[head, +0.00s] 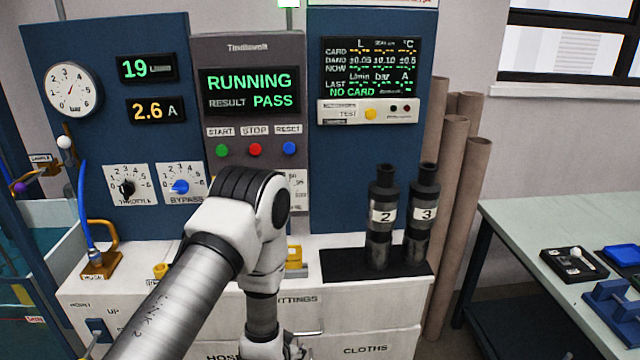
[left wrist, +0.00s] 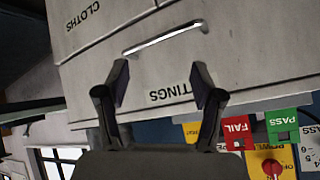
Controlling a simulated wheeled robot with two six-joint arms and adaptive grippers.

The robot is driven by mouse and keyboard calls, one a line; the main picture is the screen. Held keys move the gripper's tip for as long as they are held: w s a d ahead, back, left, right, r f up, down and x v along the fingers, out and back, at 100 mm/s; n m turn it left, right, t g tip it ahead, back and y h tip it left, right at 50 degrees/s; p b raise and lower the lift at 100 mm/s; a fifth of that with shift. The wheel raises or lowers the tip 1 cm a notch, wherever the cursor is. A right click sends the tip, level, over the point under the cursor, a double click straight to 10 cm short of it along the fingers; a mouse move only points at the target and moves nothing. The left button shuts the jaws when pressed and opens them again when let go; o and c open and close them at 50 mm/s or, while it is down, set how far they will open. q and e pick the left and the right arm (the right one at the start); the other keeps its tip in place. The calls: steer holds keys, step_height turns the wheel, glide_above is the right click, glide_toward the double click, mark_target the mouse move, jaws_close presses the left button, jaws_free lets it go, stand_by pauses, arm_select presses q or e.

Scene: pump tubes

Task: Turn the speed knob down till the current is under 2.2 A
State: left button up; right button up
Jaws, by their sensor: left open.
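The current display (head: 155,110) reads 2.6 A in the head view. No knob with a readable speed label shows. A pale plate (head: 299,188), mostly hidden behind my left arm, has small marks that I cannot read. The black throttle knob (head: 127,188) and blue bypass knob (head: 180,187) sit on white dials on the left panel. My left arm reaches up across the bench and bends down at its front. In the left wrist view my left gripper (left wrist: 160,88) is open and empty, facing the drawer fronts. My right gripper is not in view.
The screen (head: 250,92) reads RUNNING and PASS. Black cylinders 2 (head: 382,217) and 3 (head: 423,214) stand on a dark mat. A drawer handle (left wrist: 165,38) lies between the finger directions; a red FAIL tag (left wrist: 235,131) and green PASS tag (left wrist: 282,125) show nearby.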

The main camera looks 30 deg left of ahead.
arm_select(q)
steer(key=w+a+r+t+y+p, duration=0.1)
steer(key=w+a+r+t+y, duration=0.15)
steer(key=w+r, duration=0.4)
steer(key=w+a+r+t+y+p, duration=0.1)
steer(key=w+a+r+t+y, duration=0.15)
steer(key=r, duration=0.75)
steer(key=w+a+r+t+y+p, duration=0.1)
steer(key=w+a+r+p, duration=0.15)
steer(key=w+r, duration=0.45)
steer(key=shift+n, duration=0.4)
steer(key=w+a, duration=0.1)
steer(key=w+a+r, duration=0.1)
steer(key=w, duration=0.1)
steer(key=w+a+p, duration=0.1)
steer(key=a, duration=0.1)
steer(key=shift+w+a+r, duration=0.1)
steer(key=shift+w+r, duration=0.15)
steer(key=shift+r, duration=0.05)
steer(key=shift+w+a+f, duration=0.1)
steer(key=shift+w+a, duration=0.2)
steer(key=shift+w, duration=0.05)
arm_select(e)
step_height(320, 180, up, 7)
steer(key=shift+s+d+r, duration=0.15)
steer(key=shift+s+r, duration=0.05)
arm_select(q)
steer(key=shift+d, duration=0.1)
steer(key=c, duration=1.1)
